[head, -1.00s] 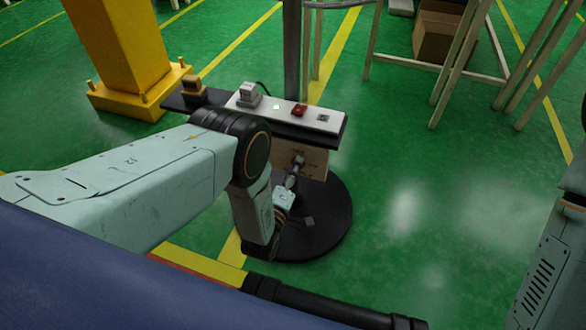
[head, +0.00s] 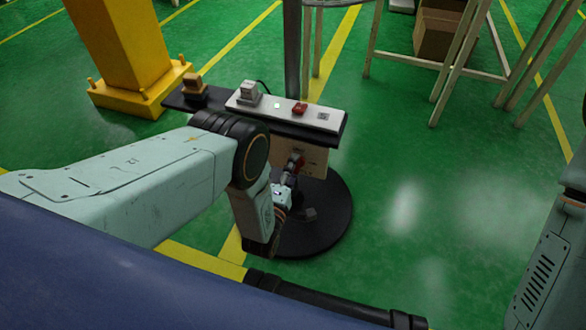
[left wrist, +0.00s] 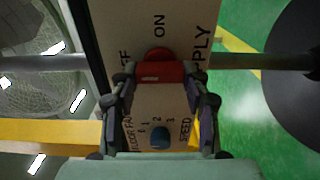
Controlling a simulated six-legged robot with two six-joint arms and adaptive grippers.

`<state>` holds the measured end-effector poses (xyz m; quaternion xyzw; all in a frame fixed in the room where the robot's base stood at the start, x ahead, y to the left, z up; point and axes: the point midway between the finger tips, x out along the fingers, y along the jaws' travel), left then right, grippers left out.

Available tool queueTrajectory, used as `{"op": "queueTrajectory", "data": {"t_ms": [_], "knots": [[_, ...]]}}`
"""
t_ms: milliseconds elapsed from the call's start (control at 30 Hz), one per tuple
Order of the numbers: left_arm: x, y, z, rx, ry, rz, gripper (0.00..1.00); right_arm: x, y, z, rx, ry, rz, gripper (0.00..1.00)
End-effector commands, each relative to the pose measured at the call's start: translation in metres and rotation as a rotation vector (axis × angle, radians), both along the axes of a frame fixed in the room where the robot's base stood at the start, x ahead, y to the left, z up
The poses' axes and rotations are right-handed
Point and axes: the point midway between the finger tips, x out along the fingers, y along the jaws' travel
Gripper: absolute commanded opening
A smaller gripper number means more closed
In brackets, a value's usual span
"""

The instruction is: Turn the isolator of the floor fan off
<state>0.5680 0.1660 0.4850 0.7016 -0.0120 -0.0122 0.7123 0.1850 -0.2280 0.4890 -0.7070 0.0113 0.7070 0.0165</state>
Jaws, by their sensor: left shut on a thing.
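The isolator's red handle (left wrist: 160,70) sits on a pale panel (left wrist: 145,108) in the left wrist view. My left gripper (left wrist: 160,80) is shut on it, one finger at each side. The word ON stands beyond the handle and a partly hidden OFF to its left; both run sideways. A blue speed knob (left wrist: 160,138) shows lower on the same panel. In the head view my left gripper (head: 292,174) reaches the panel (head: 314,162) under a shelf, with a bit of red (head: 298,160) at its tip. My right gripper is out of view.
A shelf (head: 335,128) above the panel carries a white strip with a red switch (head: 300,108). A round black base (head: 325,225) stands below. A caged fan (left wrist: 40,65) is at left in the wrist view.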

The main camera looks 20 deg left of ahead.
Motion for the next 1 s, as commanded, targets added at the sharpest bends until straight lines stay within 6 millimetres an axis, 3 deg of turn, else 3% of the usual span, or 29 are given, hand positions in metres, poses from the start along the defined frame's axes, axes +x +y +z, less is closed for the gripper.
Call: {"op": "queueTrajectory", "data": {"t_ms": [200,233,467,833,1000], "knots": [[0.000,0.000,0.000,-0.002,0.000,0.001,0.15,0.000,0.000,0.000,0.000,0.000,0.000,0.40],[0.000,0.001,0.000,-0.002,0.000,0.002,0.48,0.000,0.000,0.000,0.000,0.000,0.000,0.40],[0.000,0.000,0.000,-0.001,0.000,0.001,0.68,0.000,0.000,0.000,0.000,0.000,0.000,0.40],[-0.002,0.000,0.000,0.000,0.001,0.000,0.70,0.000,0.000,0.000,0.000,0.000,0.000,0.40],[-0.023,0.001,-0.001,0.000,0.005,0.000,0.70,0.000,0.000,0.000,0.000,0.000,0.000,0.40]]}}
